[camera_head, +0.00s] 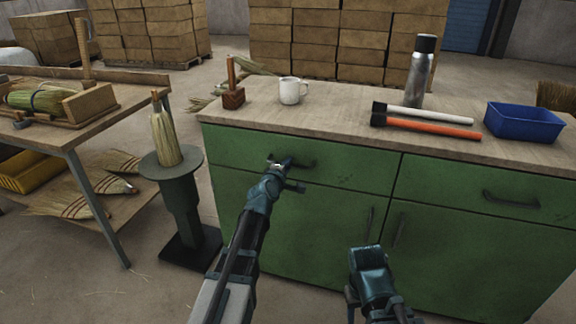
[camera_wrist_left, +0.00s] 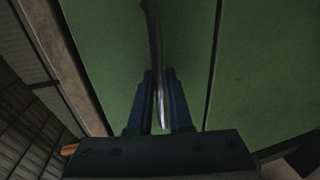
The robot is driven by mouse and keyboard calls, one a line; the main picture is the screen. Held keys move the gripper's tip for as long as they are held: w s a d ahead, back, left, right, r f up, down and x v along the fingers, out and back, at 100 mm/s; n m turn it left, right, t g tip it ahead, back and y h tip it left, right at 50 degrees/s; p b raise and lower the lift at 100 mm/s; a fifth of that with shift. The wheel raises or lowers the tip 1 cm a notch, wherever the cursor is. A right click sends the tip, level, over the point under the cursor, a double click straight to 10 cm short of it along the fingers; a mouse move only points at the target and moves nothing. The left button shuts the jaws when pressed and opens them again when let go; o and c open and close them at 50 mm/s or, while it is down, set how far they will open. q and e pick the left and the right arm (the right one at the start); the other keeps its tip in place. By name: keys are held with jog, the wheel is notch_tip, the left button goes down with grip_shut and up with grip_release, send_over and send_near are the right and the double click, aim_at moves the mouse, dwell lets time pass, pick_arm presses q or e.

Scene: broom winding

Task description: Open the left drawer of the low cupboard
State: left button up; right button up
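The low green cupboard (camera_head: 300,225) stands ahead with a pale wooden top. Its left drawer (camera_head: 350,168) is closed, its front flush with the cupboard face. My left gripper (camera_head: 281,166) is at the left part of the dark bar handle (camera_head: 305,165) of this drawer. In the left wrist view the handle (camera_wrist_left: 153,30) runs down between the two fingers (camera_wrist_left: 159,85), which are close together on it.
The right drawer (camera_head: 490,192) is closed. On the top are a white mug (camera_head: 292,91), a steel flask (camera_head: 420,72), two hammers (camera_head: 425,118) and a blue tray (camera_head: 523,124). A dark stand (camera_head: 180,195) with a broom head is left of the cupboard, near my left arm.

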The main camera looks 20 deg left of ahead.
pick_arm(q)
grip_shut()
jog(key=shift+s, duration=0.15)
dwell(1.1)
